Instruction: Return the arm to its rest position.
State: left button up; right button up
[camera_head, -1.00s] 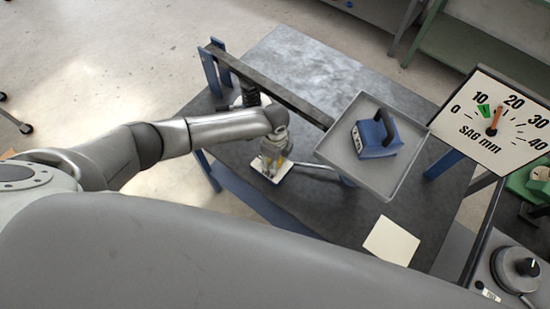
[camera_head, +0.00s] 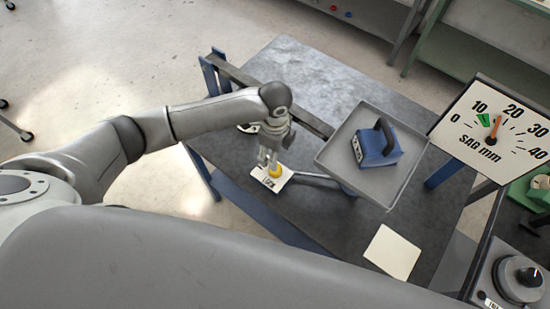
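My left gripper (camera_head: 268,161) points down just above a yellow knob (camera_head: 275,171) on a white plate marked LOCK (camera_head: 272,182). Its two fingers look apart and hold nothing I can see; they cover part of the knob. My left arm (camera_head: 200,118) reaches in from the left, bent at the elbow, over the dark table (camera_head: 330,215). My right gripper is not in view.
A grey tray (camera_head: 337,160) carries a blue block with a handle (camera_head: 377,146). A SAG mm gauge (camera_head: 488,152) has its orange needle between 10 and 20. A blank pale card (camera_head: 393,251) lies in front. A black dial (camera_head: 518,275) is at right.

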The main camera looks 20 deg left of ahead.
pick_arm(q)
jog(key=shift+r, duration=0.6)
